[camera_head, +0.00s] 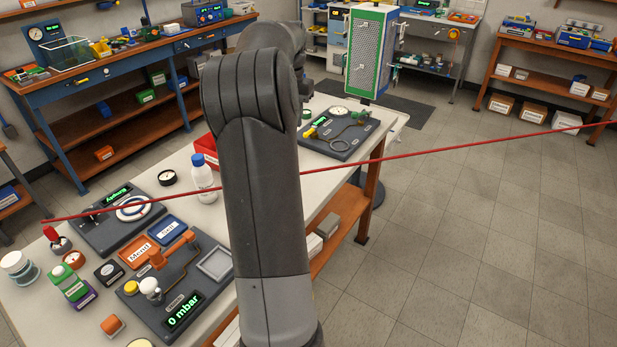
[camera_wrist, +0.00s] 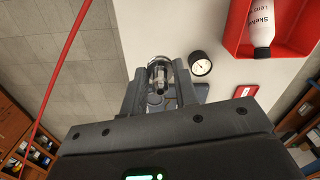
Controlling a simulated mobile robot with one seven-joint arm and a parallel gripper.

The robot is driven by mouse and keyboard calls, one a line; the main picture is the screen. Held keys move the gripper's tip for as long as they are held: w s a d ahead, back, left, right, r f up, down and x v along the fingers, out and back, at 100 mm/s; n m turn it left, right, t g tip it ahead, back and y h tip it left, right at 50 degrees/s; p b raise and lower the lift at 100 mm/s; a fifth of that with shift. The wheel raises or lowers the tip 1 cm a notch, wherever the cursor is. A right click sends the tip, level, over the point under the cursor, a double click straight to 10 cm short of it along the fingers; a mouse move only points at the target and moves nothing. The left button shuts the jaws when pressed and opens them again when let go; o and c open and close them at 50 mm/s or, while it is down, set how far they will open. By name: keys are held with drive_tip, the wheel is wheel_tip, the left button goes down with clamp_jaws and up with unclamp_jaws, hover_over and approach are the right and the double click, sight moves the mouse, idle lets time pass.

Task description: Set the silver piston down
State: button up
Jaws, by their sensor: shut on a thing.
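In the wrist view, my gripper (camera_wrist: 159,88) is shut on a silver piston (camera_wrist: 159,71), a shiny round metal piece between the two fingertips. The fingers hide part of it. A pale table top (camera_wrist: 220,88) lies beyond the fingertips. I cannot tell how far the piston is above the table or whether it touches anything there. In the head view, my own arm hides the gripper and the piston.
A black gauge (camera_wrist: 200,63) lies close right of the fingertips. Beyond it, a red tray (camera_wrist: 243,50) holds a white bottle (camera_wrist: 262,30). In the head view, a thin red line (camera_head: 450,148) crosses the scene. Panels and small parts crowd the near bench (camera_head: 330,180).

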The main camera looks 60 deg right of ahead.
drive_tip(key=s+d+m, duration=0.3)
drive_tip(key=s+d, duration=0.5)
drive_tip(key=s, duration=0.5)
hover_over(309, 176)
wheel_tip(309, 176, down, 18)
drive_tip(key=shift+a+r, duration=0.1)
drive_tip(key=shift+f, duration=1.95)
drive_tip(key=shift+f, duration=0.2)
drive_tip(key=o, duration=1)
drive_tip(key=shift+r, duration=0.1)
